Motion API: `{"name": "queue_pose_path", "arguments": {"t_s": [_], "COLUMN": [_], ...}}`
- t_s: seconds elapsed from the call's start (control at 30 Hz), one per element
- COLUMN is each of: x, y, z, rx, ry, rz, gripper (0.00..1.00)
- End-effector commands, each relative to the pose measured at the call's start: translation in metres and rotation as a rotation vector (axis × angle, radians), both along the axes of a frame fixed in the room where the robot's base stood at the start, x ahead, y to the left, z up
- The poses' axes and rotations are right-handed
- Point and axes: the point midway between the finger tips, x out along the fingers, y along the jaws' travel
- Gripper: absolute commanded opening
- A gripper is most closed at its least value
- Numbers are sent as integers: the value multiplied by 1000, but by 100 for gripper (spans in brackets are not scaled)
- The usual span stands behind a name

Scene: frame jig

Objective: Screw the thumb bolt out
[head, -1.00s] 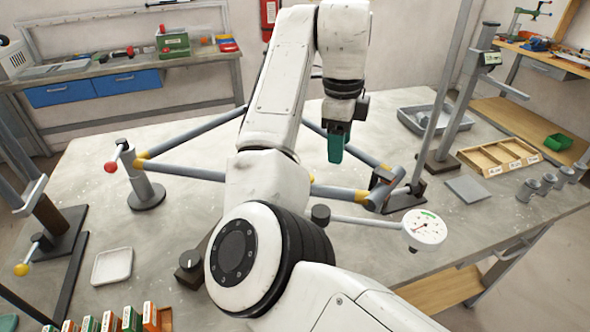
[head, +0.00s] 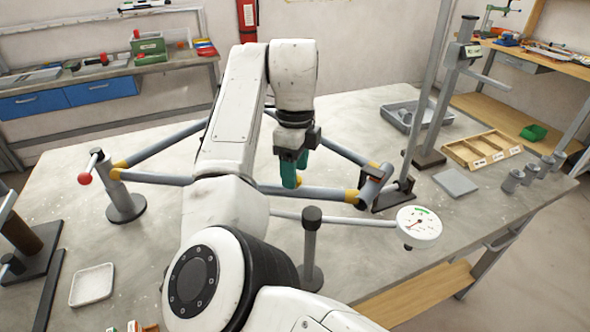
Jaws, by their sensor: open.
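The grey tube frame (head: 231,185) with yellow bands lies raised over the table, between a round-based post (head: 124,198) with a red-ball handle (head: 85,179) on the left and a dark fixture (head: 394,195) on the right. I cannot pick out the thumb bolt; my arm and fingers hide part of the frame. Whether the fingers touch the frame I cannot tell.
A black-capped post (head: 311,248) carries a rod with a dial gauge (head: 419,226) at the front right. A grey bin (head: 402,117), a wooden divided tray (head: 482,150) and grey cylinders stand at the right. A white tray (head: 92,285) lies front left.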

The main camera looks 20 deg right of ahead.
Motion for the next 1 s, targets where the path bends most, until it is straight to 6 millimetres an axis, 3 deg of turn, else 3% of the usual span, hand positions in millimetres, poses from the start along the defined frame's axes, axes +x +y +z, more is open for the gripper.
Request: {"name": "queue_pose_path", "arguments": {"t_s": [0.17, 0.43, 1.0], "x": [0, 0, 0], "y": [0, 0, 0], "z": [-10, -11, -11], "rx": [0, 0, 0], "ry": [0, 0, 0], "rz": [0, 0, 0], "gripper": [57, 57, 2]}}
